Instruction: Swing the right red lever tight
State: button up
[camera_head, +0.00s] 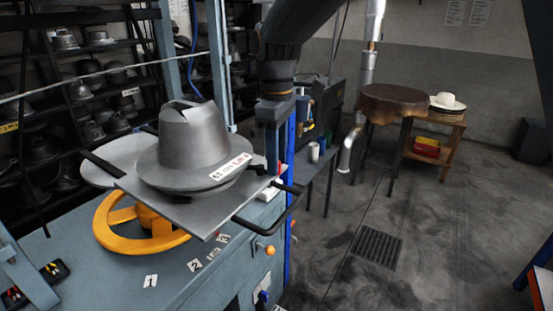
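A small patch of red (283,168), which may be part of the right red lever, shows at the right edge of the press plate. Most of it is hidden, so I cannot tell the lever's position. My gripper (273,158) points down beside this patch, just right of the metal hat mould. Its fingertips are small and partly hidden. I cannot tell whether they are open or shut, or whether they touch the lever. The grey hat mould (195,140) with a white label sits on the flat metal plate (140,190).
A yellow handwheel (115,245) is under the plate. A black bar handle (275,219) sticks out at the plate's right. The blue-grey bench (110,280) bears number labels. Shelves of moulds (85,90) stand behind.

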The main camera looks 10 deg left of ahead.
notch_tip(320, 180, up, 7)
jog(key=shift+r+b, duration=0.2)
jog(key=shift+b, duration=0.95)
jog(key=s+d+f+m+b, duration=0.1)
jog(key=d+f+m+b, duration=0.1)
jog(key=d+f+m, duration=1)
jog(key=s+d+f+m+b, duration=0.1)
jog(key=s+d+f+m, duration=0.1)
jog(key=s+d+f, duration=0.3)
jog(key=s+d+f+m+t+b, duration=0.1)
jog(key=s+d+f+m, duration=0.1)
jog(key=s+d+f, duration=0.4)
jog(key=d+f, duration=0.3)
jog(key=d, duration=0.3)
jog(key=shift+s+d+f, duration=0.3)
jog(key=shift+d+f, duration=0.05)
jog(key=shift+d, duration=0.05)
jog(key=shift+a, duration=0.1)
jog(key=shift+c, duration=0.5)
